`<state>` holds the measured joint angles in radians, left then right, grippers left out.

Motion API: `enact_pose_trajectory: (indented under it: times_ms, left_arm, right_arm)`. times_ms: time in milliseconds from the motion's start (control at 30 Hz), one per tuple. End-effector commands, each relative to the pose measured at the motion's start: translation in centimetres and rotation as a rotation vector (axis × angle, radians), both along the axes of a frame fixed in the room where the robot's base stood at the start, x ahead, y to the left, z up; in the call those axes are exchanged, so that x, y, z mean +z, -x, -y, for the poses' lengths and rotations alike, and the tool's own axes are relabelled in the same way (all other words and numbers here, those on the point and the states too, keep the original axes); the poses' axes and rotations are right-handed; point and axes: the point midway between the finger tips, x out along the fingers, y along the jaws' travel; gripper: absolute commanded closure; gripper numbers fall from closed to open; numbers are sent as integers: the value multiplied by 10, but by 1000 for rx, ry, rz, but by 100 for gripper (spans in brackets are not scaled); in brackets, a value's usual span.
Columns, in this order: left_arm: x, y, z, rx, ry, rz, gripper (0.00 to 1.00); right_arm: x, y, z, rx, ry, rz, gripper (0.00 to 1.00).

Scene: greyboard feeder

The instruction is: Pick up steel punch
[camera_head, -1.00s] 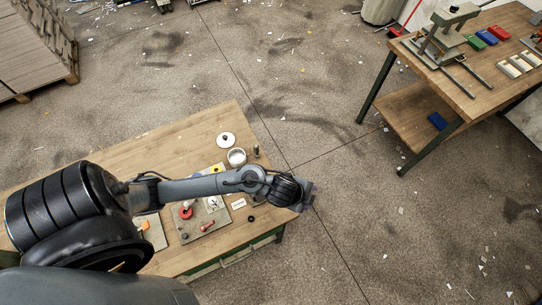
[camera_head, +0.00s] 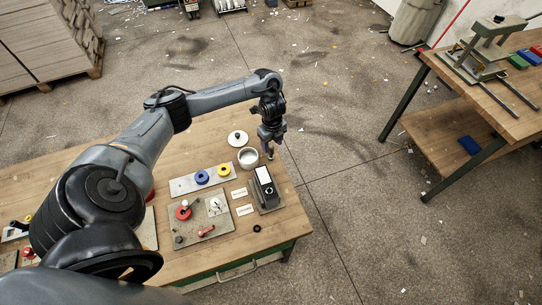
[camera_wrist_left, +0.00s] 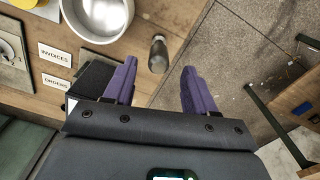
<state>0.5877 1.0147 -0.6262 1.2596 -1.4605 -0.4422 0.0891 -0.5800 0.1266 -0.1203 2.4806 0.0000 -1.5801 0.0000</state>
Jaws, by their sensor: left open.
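The steel punch (camera_wrist_left: 158,54) is a small dark grey metal piece with a rounded, narrower end. In the left wrist view it stands on the wooden table near its edge, just beyond and between the purple fingers. My left gripper (camera_wrist_left: 159,72) is open with nothing between its fingers. In the head view my left gripper (camera_head: 269,149) points down at the far right corner of the table, beside the white pot. There the gripper largely hides the punch. My right gripper is not in view.
A white pot (camera_head: 248,158) stands close to the left of the gripper, with its lid (camera_head: 238,138) behind. A black-and-grey device (camera_head: 265,188) stands in front. Label cards and a panel with knobs lie nearer. A second table (camera_head: 440,140) is at right, across open floor.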

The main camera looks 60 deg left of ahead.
Motion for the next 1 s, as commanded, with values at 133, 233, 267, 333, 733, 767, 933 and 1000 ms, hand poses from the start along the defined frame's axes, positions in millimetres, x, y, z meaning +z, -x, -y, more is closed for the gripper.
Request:
enact_pose_trajectory:
  times_ms: [133,233,267,333,733,767,933,1000]
  left_arm:
    - [-20,0,0,0,1,0,44]
    - [-26,0,0,0,0,0,44]
    - [-28,0,0,0,0,0,44]
    - [-33,1,0,0,0,0,44]
    - [-76,3,-3,-1,-2,1,44]
    - [-77,3,-3,-1,-2,1,44]
    - [-78,3,-4,-1,-3,2,44]
    - [-78,3,-4,-1,-3,2,44]
  right_arm:
    - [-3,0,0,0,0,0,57]
    - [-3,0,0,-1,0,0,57]
    - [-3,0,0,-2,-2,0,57]
    - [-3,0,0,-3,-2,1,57]
    - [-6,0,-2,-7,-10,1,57]
    - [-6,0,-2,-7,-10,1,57]
    - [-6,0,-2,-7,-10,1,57]
    - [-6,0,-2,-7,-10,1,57]
